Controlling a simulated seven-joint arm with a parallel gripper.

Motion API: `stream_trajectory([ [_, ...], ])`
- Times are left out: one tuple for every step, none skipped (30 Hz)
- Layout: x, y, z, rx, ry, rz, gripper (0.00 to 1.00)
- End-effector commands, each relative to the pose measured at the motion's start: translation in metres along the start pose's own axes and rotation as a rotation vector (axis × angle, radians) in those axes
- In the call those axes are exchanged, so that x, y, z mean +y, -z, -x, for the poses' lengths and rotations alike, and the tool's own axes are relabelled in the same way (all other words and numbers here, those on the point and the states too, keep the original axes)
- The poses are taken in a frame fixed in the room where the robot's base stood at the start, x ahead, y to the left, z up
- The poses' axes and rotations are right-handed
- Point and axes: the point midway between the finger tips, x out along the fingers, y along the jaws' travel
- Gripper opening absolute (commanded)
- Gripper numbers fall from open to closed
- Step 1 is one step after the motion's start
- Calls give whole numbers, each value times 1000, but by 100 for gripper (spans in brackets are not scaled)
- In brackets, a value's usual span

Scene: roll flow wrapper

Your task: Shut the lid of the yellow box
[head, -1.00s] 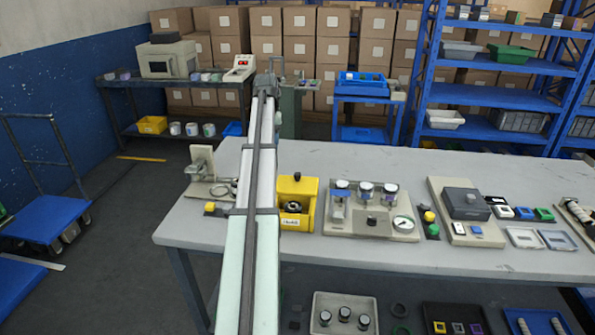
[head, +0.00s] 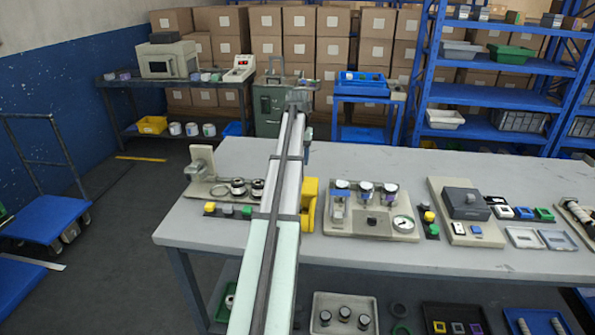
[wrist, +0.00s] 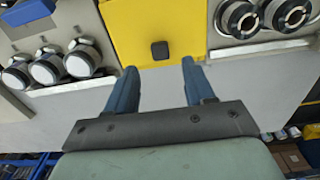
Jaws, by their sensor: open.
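The yellow box (head: 308,205) stands on the grey table and is mostly hidden behind my arm in the head view. Its visible right side is tall, and the lid seems to be still raised, though my arm hides most of it. In the wrist view, the yellow lid (wrist: 135,28) fills the top middle, with a black knob (wrist: 160,50) near its edge. My gripper (wrist: 158,66) is open and empty. Its two blue fingers point at the lid's edge, one on each side of the knob. I cannot tell whether they touch the lid.
A panel with gauges and white-topped cylinders (head: 372,208) stands close right of the box. A beige fixture with two round dark parts (head: 238,188) and coloured buttons (head: 228,210) are left of it. A grey box (head: 466,203) stands farther right. The table behind the box is clear.

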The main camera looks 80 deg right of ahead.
Motion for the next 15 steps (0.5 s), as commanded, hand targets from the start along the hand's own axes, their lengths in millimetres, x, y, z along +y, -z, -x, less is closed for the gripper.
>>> stream_trajectory([
  [0,-1,-10,-3,0,0,53],
  [0,-1,-15,-2,0,0,53],
  [0,-1,-21,-2,0,0,53],
  [0,-1,-25,-1,0,0,53],
  [0,-1,-29,-2,0,0,53],
  [0,-1,-34,-2,0,0,53],
  [0,-1,-37,-2,0,0,53],
  [0,-1,-40,-2,0,0,53],
  [0,0,-43,-1,0,0,53],
  [0,0,-46,-1,0,0,53],
  [0,0,-48,0,0,0,53],
  [0,0,-50,0,0,0,53],
  [0,0,-52,0,0,0,53],
  [0,0,-53,-1,0,0,53],
  [0,0,-54,0,0,0,53],
])
